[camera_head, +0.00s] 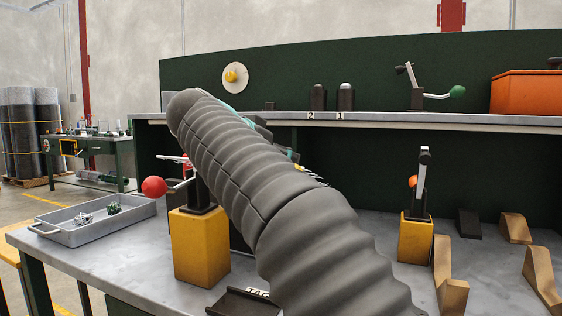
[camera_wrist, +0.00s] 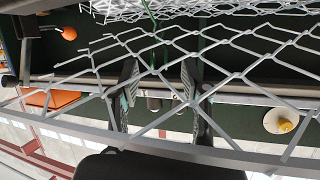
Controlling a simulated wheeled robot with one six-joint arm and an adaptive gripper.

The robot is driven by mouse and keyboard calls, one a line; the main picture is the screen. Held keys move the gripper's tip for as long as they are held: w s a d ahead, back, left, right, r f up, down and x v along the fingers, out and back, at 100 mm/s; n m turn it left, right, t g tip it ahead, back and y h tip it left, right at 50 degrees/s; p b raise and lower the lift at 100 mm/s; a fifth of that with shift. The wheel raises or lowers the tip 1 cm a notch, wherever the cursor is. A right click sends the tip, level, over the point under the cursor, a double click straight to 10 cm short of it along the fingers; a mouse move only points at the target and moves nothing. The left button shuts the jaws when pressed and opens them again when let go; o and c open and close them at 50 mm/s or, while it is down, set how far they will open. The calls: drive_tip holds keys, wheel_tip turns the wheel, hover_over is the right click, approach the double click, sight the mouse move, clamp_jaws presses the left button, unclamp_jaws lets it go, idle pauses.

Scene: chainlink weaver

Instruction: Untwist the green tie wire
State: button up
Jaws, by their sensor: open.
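The green tie wire (camera_wrist: 151,14) is a thin green strand at the top middle of the wrist view, on the grey chain-link mesh (camera_wrist: 235,75). Its lower end runs down near the space between my fingertips; I cannot tell if it touches them. My gripper (camera_wrist: 159,72) is open, with one dark finger on each side of that space and nothing visibly held. Mesh wires cross the view around the fingers. In the head view my arm hides the tie wire and most of the mesh; only some pale wire ends show beside it.
A yellow block with a red-knobbed lever (camera_head: 154,187) stands left of my arm, beside a grey tray (camera_head: 92,233) of small parts. Another yellow block (camera_head: 415,240) and wooden wedges (camera_head: 541,278) stand right. A shelf (camera_head: 400,121) with an orange bin (camera_head: 527,93) runs behind.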

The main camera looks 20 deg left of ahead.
drive_tip(key=shift+x, duration=1.05)
